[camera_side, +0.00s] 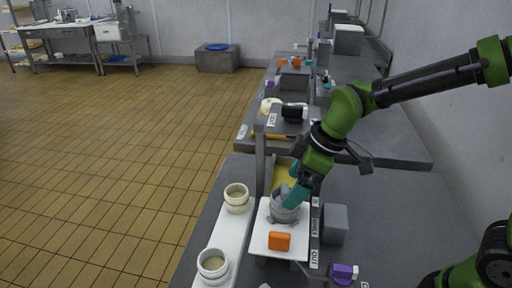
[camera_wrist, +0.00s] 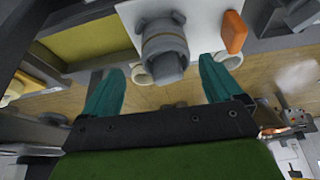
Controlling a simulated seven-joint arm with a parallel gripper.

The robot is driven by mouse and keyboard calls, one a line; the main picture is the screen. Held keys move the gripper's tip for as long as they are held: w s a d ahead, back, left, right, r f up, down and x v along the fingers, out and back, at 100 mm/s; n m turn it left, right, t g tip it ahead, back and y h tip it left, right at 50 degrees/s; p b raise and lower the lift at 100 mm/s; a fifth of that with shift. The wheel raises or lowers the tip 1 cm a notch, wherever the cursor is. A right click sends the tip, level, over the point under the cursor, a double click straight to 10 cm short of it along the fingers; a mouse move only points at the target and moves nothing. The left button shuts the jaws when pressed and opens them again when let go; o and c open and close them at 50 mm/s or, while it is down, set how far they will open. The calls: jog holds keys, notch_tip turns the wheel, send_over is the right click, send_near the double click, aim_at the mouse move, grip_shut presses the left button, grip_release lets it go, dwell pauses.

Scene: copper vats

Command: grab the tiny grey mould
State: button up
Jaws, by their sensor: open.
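The grey mould (camera_side: 287,213) is a small round grey pot with lugs, on a white board (camera_side: 262,240) in the side view. In the wrist view the grey mould (camera_wrist: 165,48) stands upper centre. My gripper (camera_side: 290,194) is at the mould from above, its teal fingers partly covering it in the side view. In the wrist view my gripper (camera_wrist: 163,82) is open, one finger to each side of the mould's line, with gaps visible. I cannot tell whether a finger touches it.
An orange block (camera_side: 279,241) lies on the same board, in front of the mould. A grey box (camera_side: 335,223) stands close to the right. Two cream moulds, one farther (camera_side: 236,197) and one nearer (camera_side: 212,266), stand on a white strip to the left. A yellow-lined bin (camera_side: 285,172) is behind.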

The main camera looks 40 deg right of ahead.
aim_at(281, 200)
jog(key=shift+a+x, duration=0.2)
jog(key=shift+x, duration=1.3)
jog(key=shift+a+x, duration=0.25)
jog(key=shift+x, duration=1.25)
jog(key=shift+r, duration=0.15)
jog(key=c, duration=1.1)
jog(key=shift+r, duration=0.15)
